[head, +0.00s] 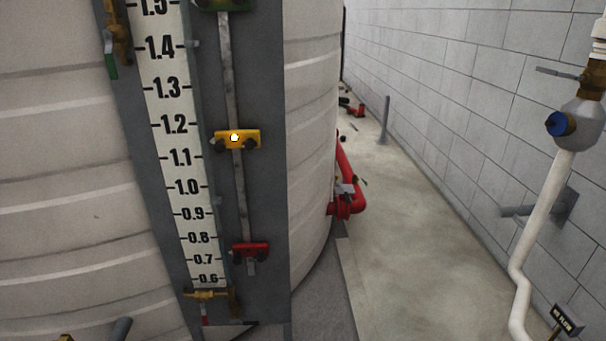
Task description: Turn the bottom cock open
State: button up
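The bottom cock (207,295) is a small brass valve at the foot of the level gauge, just below the 0.6 mark. The lower end of this part is hard to make out. A second brass cock (118,30) with a green lever (110,66) hanging down sits at the top left of the gauge. My gripper is not in view, and nothing visible touches the bottom cock.
The gauge's white number scale (176,125) runs beside a rod with a yellow bracket (237,139) and a red bracket (250,250). A large pale tank (60,190) stands behind. Red piping (350,185), a white wall pipe (540,210) and clear floor (420,250) are at right.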

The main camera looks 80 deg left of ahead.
aim_at(203, 316)
jog(key=k, duration=0.15)
jog(key=u, duration=3.5)
